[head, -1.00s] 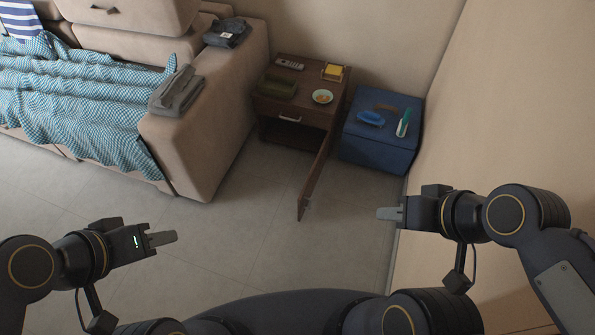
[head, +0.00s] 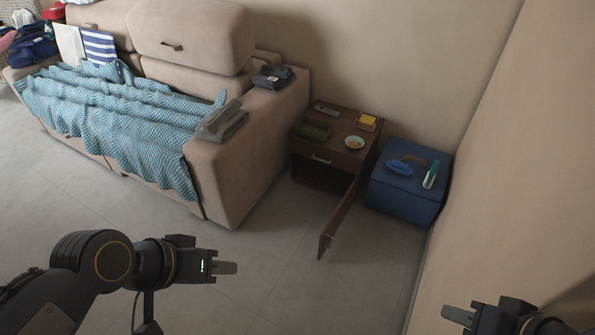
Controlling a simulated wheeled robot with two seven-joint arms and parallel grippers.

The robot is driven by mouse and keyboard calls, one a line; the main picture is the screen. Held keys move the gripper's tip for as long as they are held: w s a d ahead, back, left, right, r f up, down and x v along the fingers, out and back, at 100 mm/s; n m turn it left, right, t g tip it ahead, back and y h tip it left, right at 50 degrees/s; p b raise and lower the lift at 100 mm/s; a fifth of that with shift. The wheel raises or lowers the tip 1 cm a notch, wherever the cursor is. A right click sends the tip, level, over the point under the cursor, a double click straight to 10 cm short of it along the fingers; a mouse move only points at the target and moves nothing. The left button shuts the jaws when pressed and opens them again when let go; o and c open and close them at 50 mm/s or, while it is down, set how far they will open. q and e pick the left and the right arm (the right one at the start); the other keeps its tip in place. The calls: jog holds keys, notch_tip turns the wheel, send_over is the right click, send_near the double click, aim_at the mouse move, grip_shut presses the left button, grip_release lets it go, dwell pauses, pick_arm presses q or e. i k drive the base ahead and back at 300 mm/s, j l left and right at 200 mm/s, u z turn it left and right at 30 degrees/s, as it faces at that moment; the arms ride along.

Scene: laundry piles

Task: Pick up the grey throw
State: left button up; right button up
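A folded grey cloth, which looks like the grey throw (head: 222,122), lies on the front of the beige sofa's right armrest (head: 235,180). My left gripper (head: 226,268) is over the floor in front of the sofa, apart from the throw and lower in the picture. Its fingers show side-on, so I cannot tell whether they are open. My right gripper (head: 457,315) is at the bottom right near the wall, far from the throw. Its opening cannot be made out either. I see nothing held by either gripper.
A teal patterned blanket (head: 120,115) covers the seat. Dark folded clothing (head: 272,77) lies further back on the armrest. A brown side table (head: 337,140) has its door (head: 338,222) open. A blue box (head: 405,190) stands beside it. The floor before the sofa is clear.

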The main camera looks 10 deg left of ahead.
aim_at(218, 126)
jog(key=i+j+u, duration=0.1)
jog(key=u, duration=0.45)
jog(key=i+j+u, duration=0.2)
jog(key=i+j, duration=0.15)
jog(key=i+j+u, duration=0.2)
jog(key=i, duration=0.25)
jog(key=i+j+u, duration=0.2)
jog(key=i, duration=0.25)
jog(key=i+j, duration=0.2)
jog(key=i, duration=0.25)
jog(key=i+j, duration=0.2)
jog(key=i, duration=0.2)
jog(key=i+j, duration=0.2)
jog(key=i, duration=0.25)
jog(key=j+u, duration=0.05)
